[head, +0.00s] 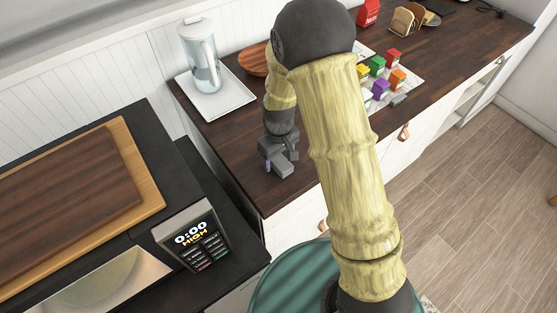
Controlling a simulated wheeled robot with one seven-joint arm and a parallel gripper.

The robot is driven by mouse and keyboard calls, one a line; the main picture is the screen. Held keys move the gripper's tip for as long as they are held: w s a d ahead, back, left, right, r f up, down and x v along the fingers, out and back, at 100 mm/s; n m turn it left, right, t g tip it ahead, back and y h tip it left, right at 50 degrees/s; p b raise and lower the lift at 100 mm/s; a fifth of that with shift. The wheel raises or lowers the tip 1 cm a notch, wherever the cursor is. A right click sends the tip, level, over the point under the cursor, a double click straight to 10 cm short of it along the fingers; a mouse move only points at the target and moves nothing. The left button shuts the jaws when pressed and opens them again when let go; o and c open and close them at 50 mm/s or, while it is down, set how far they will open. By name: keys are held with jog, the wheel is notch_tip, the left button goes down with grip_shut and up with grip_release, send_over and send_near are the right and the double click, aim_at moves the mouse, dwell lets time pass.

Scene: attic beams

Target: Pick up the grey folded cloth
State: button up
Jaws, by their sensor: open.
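A small flat grey item (398,100) lies at the near edge of a white mat, beside several small coloured boxes. It may be the grey folded cloth, but it is too small for me to be sure. My gripper (280,167) is open and points down over the dark wood counter (225,128), near its front left part. It is well to the left of the grey item. I see nothing between its fingers. My arm crosses the middle of the view and hides part of the counter and mat.
A glass pitcher (204,66) stands on a white tray (222,98) at the back left. A round wooden dish (255,62) is behind my arm. Coloured boxes, including a red one (393,56) and an orange one (397,78), crowd the mat (411,87). A black appliance (190,238) is at left.

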aim_at(278, 159)
jog(key=shift+a, duration=0.15)
jog(key=shift+s, duration=0.15)
jog(key=shift+c, duration=0.5)
jog(key=c, duration=1)
jog(key=shift+o, duration=0.2)
jog(key=shift+r, duration=0.1)
jog(key=shift+r, duration=0.5)
notch_tip(278, 159, up, 9)
jog(key=b, duration=0.1)
